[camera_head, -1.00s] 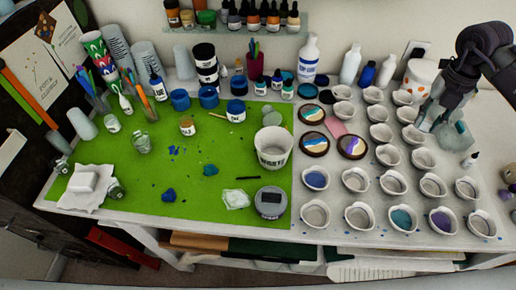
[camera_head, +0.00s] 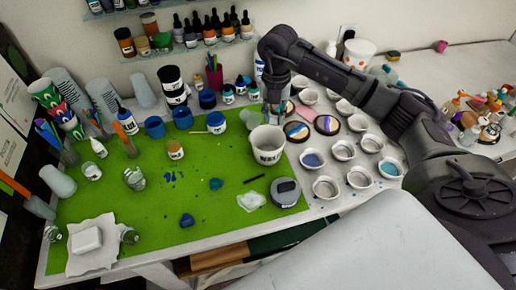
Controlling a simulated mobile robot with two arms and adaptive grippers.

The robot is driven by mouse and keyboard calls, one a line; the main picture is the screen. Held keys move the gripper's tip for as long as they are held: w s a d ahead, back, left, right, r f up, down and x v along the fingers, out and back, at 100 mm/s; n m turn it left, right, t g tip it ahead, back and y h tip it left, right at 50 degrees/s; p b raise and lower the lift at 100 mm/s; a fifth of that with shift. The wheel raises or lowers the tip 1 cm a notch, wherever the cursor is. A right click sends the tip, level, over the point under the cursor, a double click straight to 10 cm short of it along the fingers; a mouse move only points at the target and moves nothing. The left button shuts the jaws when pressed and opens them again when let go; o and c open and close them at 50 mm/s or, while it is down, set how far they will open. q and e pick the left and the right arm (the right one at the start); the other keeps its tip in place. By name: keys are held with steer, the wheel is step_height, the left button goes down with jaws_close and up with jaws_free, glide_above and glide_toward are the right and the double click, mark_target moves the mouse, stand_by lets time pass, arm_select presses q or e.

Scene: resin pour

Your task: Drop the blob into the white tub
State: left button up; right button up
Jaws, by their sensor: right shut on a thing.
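The white tub (camera_head: 267,158), with dark lettering on its front, stands open and upright at the right part of the green mat. My right gripper (camera_head: 275,113) points down just over the tub's back rim in the picture. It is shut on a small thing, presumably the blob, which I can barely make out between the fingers. I cannot tell whether the fingertips are over the opening or slightly behind it. Blue-teal blobs lie on the mat: a dark blue one (camera_head: 187,220), a teal one (camera_head: 216,184), and blue bits (camera_head: 170,177). My left gripper is out of view.
Several white cups (camera_head: 326,188) stand right of the tub, beside round coasters (camera_head: 297,131). A grey round device (camera_head: 286,192) and crumpled clear film (camera_head: 250,201) lie in front. Paint jars (camera_head: 217,122) stand left, a bottle shelf (camera_head: 190,46) behind. The mat's front middle is mostly free.

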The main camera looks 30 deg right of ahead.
mark_target(274, 123)
step_height(274, 123, down, 5)
steer(key=b, duration=0.3)
steer(key=shift+d, duration=0.1)
steer(key=shift+f+b, duration=0.3)
steer(key=shift+f, duration=0.1)
steer(key=o, duration=0.8)
steer(key=shift+r, duration=0.15)
step_height(274, 123, up, 12)
steer(key=shift+f, duration=0.1)
